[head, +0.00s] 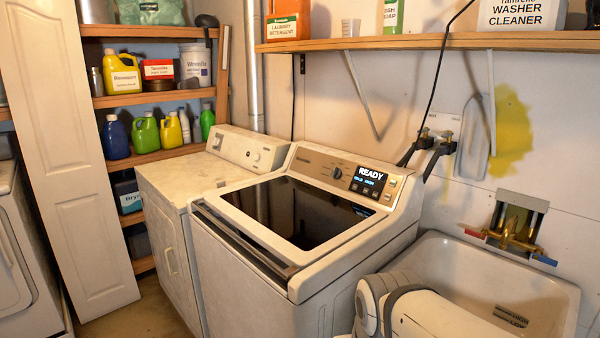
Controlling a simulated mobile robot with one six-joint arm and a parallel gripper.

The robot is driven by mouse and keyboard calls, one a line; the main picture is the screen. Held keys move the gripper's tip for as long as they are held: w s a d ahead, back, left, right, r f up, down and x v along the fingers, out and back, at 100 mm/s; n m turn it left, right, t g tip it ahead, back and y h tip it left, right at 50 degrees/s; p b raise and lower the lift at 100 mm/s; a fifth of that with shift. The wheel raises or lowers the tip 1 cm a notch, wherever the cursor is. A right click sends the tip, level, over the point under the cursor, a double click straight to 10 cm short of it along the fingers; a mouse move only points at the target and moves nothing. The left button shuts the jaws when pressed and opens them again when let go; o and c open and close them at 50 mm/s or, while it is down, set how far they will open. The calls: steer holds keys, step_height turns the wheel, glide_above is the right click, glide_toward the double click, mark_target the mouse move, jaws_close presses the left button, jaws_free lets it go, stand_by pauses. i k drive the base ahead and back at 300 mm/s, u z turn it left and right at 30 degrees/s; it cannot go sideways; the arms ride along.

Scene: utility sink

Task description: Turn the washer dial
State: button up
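The washer (255,285) is a white top-loader with a dark glass lid, which is closed. Its dial (337,173) is a small dark round knob on the tan control panel (312,166) at the back, just left of a lit display (369,180) reading "READY". Smaller text under that word is too blurred to read surely. The dial's pointer position is too small to tell. My gripper is not in view; only a white rounded part of my arm shows at the bottom right, in front of the sink and apart from the dial.
A white dryer (168,185) with knobs stands left of the washer. A utility sink (545,285) with a brass faucet (514,232) is at right. A wooden shelf (430,42) with bottles runs above the washer. Black hoses (434,150) hang behind it. The lid top is clear.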

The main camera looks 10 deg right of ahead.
mark_target(336, 172)
steer(key=i, duration=1)
steer(key=u, duration=0.05)
